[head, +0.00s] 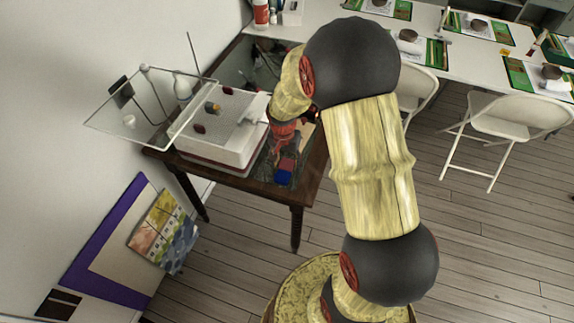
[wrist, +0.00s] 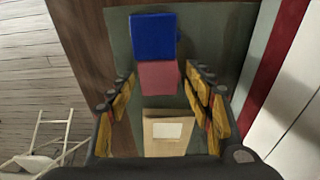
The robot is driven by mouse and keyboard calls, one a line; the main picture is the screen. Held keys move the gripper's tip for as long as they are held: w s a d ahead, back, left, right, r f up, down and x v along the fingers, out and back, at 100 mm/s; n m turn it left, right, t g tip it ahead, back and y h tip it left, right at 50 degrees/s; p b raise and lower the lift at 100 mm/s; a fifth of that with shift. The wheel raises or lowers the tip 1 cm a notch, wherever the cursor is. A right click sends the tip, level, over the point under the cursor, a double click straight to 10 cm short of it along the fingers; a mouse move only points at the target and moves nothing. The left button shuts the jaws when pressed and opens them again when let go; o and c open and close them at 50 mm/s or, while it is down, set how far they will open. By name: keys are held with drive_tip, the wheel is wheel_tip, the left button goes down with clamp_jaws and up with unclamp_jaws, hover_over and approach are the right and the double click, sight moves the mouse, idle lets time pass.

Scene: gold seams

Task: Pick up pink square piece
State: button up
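The pink square piece (wrist: 158,76) lies on a dark green surface in the wrist view, right beside a blue cube (wrist: 154,36) and touching or nearly touching it. In the head view the pink piece (head: 287,164) shows on the dark wooden table with the blue cube (head: 284,177) in front of it. My gripper (wrist: 160,84) is open, its yellow-padded fingers wide apart on either side of the picture. The pink piece appears between the fingertips, with gaps on both sides; I cannot tell the height. In the head view my gripper (head: 281,143) hangs over the table, partly hidden by my arm.
A tan piece with a white label (wrist: 166,131) lies nearer the gripper base. A white box-like machine (head: 217,125) stands left of the pieces, with a clear panel (head: 138,105) above. White folding chairs (head: 495,120) and a long white table are at the right.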

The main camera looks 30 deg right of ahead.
drive_tip(key=c, duration=1)
drive_tip(key=shift+o, duration=0.2)
